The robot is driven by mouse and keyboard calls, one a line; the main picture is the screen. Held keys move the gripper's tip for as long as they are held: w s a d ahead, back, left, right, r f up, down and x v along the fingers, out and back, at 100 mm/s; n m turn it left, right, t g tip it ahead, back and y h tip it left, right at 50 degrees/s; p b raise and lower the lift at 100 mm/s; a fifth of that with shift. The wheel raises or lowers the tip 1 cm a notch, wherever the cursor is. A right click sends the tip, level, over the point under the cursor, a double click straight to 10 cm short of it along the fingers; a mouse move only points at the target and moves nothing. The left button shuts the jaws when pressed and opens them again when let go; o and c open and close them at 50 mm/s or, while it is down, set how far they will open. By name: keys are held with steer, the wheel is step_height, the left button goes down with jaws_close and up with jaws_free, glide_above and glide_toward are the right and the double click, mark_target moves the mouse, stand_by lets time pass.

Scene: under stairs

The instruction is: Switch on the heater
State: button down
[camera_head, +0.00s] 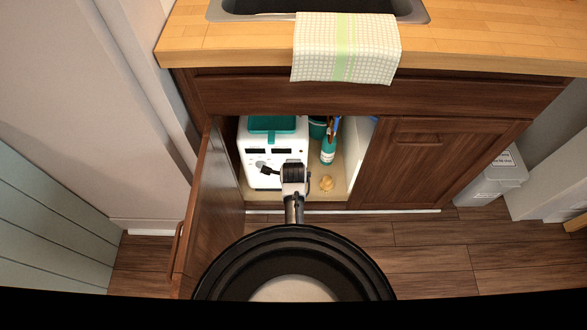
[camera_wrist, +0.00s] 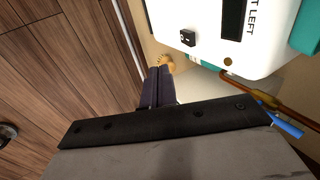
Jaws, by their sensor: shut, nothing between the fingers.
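The heater (camera_head: 254,154), a white box with a teal top, stands inside the open cabinet under the sink. In the wrist view its white casing (camera_wrist: 205,15) shows at the upper right, with a small black switch (camera_wrist: 188,38) and a dark label ending in "LEFT". I cannot tell the switch's position. My gripper (camera_head: 265,171) is in front of the heater's lower front and hides part of it. In the wrist view my gripper's dark fingers (camera_wrist: 159,70) are together and empty, below and left of the switch, apart from it.
The left cabinet door (camera_head: 208,200) stands open beside my arm. A teal bottle (camera_head: 328,150) and a small yellowish object (camera_head: 326,184) are right of the heater. The right door (camera_head: 425,160) is shut. A towel (camera_head: 345,48) hangs above.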

steer(key=w+f, duration=0.6)
steer(key=w, duration=0.1)
steer(key=shift+w+b, duration=0.15)
steer(key=shift+b, duration=0.25)
steer(key=shift+w+r+g, duration=0.1)
steer(key=shift+w+g, duration=0.4)
steer(key=shift+g, duration=0.1)
steer(key=shift+r, duration=0.1)
steer(key=shift+r+p, duration=0.75)
steer(key=shift+p, duration=0.2)
